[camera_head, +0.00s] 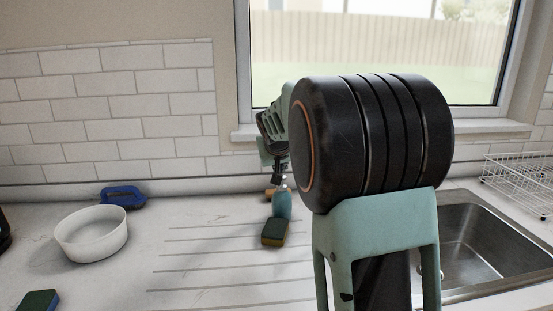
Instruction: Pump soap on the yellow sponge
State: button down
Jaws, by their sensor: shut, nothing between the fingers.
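The yellow sponge (273,233), with a dark green layer on top, lies on the ribbed drainboard in the middle of the counter. A teal soap bottle (282,206) stands upright right behind it; in this view the bottle's base is partly hidden by the sponge. My gripper (280,180) is above the bottle, pointing down, with its fingers shut and empty at the bottle's top. The pump head is mostly hidden by the fingers, so I cannot tell whether they touch it or press it. I cannot make out any soap on the sponge.
A white bowl (92,240) and a blue-handled brush (123,197) are at the left. A second sponge (38,301), green and blue, lies at the lower left. A metal sink (480,245) and wire rack (520,182) are at the right. My arm hides the middle right.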

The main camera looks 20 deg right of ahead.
jog(key=shift+d+f, duration=0.1)
jog(key=shift+f, duration=0.35)
jog(key=shift+f+b, duration=0.9)
jog(key=shift+b, duration=0.1)
jog(key=w+r+p+v, duration=0.2)
jog(key=v, duration=1.1)
jog(key=shift+w+r, duration=0.1)
jog(key=shift+r, duration=0.05)
